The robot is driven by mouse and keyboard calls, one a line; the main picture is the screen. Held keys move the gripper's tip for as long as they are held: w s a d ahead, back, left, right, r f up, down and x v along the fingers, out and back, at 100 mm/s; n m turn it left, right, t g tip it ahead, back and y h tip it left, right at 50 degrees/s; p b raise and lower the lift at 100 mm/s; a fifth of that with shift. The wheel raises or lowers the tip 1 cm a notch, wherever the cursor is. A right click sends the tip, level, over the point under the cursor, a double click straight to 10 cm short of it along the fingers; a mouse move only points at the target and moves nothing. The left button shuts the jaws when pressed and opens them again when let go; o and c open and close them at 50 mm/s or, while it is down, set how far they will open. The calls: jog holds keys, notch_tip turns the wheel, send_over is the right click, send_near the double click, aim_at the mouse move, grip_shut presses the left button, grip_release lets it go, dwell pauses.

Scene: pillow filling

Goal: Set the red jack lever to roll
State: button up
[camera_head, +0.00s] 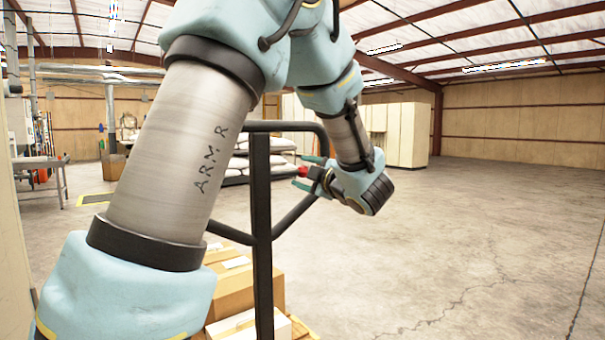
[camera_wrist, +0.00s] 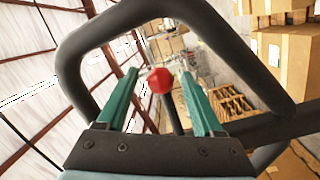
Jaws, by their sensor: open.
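The red jack lever's round knob (camera_wrist: 160,82) shows in the wrist view between the two green fingers of my gripper (camera_wrist: 160,72), with a gap on each side. The fingers are open and do not touch it. In the head view the red knob (camera_head: 303,171) shows small at my gripper (camera_head: 305,172), beside the black handle frame (camera_head: 261,230). The lever's shaft is mostly hidden, and its setting cannot be read. The handle's black loop (camera_wrist: 150,14) surrounds the fingers in the wrist view.
Cardboard boxes (camera_head: 232,290) are stacked low behind the handle frame. White sacks (camera_head: 236,172) lie piled farther back. Boxes (camera_wrist: 298,60) and a wooden pallet (camera_wrist: 232,102) show in the wrist view. The concrete floor (camera_head: 480,240) to the right is clear.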

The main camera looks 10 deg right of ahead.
jog(key=b+v, duration=0.1)
jog(key=v, duration=0.9)
jog(key=shift+b, duration=0.35)
